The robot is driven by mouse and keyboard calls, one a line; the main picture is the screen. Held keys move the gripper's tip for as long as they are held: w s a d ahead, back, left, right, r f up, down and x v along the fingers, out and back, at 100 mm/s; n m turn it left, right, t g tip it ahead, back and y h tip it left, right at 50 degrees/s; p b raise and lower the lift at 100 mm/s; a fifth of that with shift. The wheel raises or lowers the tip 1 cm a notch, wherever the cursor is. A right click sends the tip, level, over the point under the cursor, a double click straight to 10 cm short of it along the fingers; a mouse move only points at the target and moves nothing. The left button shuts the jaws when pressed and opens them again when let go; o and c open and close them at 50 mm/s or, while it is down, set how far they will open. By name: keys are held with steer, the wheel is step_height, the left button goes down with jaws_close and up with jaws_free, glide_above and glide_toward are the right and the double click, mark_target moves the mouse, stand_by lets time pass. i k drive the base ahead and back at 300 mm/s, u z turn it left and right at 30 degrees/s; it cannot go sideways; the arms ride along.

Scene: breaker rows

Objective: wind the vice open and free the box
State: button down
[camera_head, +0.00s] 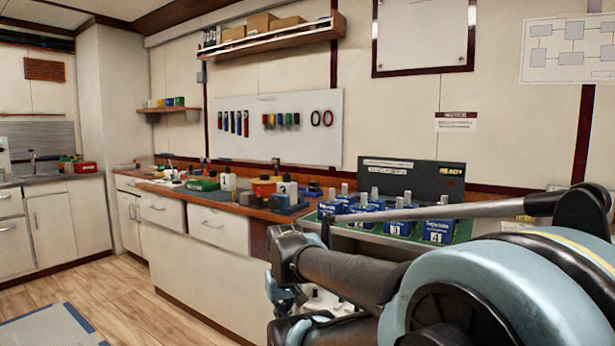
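A blue-grey block-like thing (288,207) stands at the near right end of the wooden bench, among bottles. It may be the vice, but it is too small to make out jaws or a handle. I cannot tell whether a box is clamped in it. My arm fills the lower right of the head view and hides part of the bench front. The fingers of my gripper do not show; only dark and light-blue arm parts are seen below the bench edge.
Blue numbered blocks (437,231) with grey posts stand on a green surface right of the bench, before a dark panel (412,180). A long grey bar (420,211) crosses before them. A green case (202,184) lies on the wooden bench (240,207). Wooden floor (140,305) at left is open.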

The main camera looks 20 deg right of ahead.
mark_target(284, 187)
steer(key=u, duration=0.1)
steer(key=i, duration=1.05)
steer(key=u, duration=0.4)
